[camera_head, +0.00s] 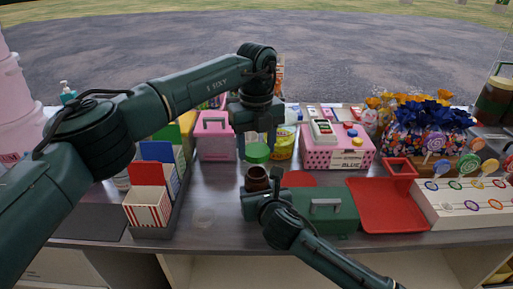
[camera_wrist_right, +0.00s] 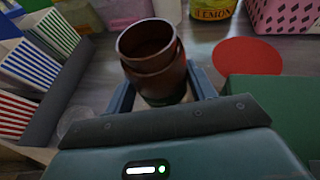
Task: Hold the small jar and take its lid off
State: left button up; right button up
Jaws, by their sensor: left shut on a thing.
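The small jar (camera_head: 257,179) is brown, upright and open at the top. In the right wrist view the jar (camera_wrist_right: 155,72) stands between the fingers of my right gripper (camera_wrist_right: 165,88), which are closed against its sides. My left gripper (camera_head: 257,141) points down above the jar, shut on the green lid (camera_head: 257,153). The lid is apart from the jar, just above its mouth. In the head view my right wrist hides the jar's lower part and the right fingers.
A green box (camera_head: 335,215) lies right of my right gripper, near a red disc (camera_head: 299,179) and a red tray (camera_head: 390,210). Striped boxes (camera_head: 147,207) stand left. A pink bin (camera_head: 214,142) and a pink dotted box (camera_head: 338,155) stand behind. The counter between striped boxes and jar is mostly clear.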

jog(key=o, duration=0.5)
